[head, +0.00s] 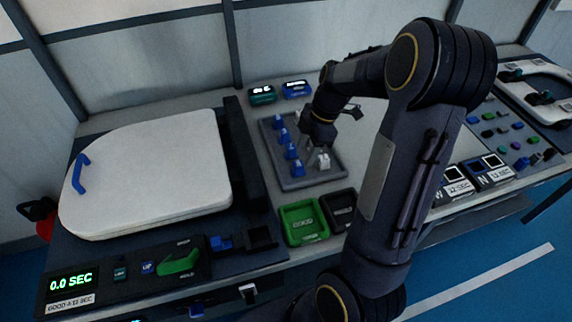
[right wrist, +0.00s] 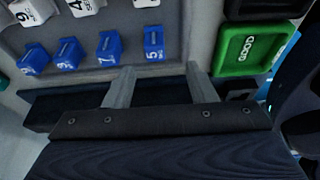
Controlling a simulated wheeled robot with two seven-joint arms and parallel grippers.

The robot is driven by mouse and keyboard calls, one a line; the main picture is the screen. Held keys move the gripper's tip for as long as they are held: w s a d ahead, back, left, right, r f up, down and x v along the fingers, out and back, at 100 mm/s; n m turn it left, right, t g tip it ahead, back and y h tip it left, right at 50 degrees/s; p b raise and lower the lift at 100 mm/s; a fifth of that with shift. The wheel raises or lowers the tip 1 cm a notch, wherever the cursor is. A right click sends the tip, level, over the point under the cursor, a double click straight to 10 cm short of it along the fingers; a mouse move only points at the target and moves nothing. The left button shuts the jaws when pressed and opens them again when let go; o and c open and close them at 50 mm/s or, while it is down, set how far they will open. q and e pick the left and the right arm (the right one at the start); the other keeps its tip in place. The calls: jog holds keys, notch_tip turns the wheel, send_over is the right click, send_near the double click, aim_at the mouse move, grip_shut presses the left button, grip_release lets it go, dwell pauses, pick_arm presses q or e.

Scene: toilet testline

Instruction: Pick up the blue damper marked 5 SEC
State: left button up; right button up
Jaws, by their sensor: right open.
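The blue damper marked 5 SEC (right wrist: 154,43) stands in the grey tray at the end of the blue row in the right wrist view, on the side towards the green bin. In the head view it is the nearest blue damper (head: 297,168). My right gripper (right wrist: 160,74) is open and empty, its two fingers apart, with the damper showing just beyond the gap between them. In the head view my right gripper (head: 318,148) hangs above the tray, its fingers small and hard to make out. My left gripper is not in view.
Other blue dampers (right wrist: 109,48) and white ones (right wrist: 82,6) share the grey tray (head: 321,181). A green GOOD bin (head: 303,222) and a dark bin (head: 340,208) stand in front. A white toilet seat (head: 150,175) lies left.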

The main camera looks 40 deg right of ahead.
aim_at(299, 163)
jog(key=x, duration=0.6)
jog(key=shift+w+d+p, duration=0.3)
jog(key=shift+p, duration=0.1)
jog(key=c, duration=1.1)
jog(key=shift+r, duration=0.1)
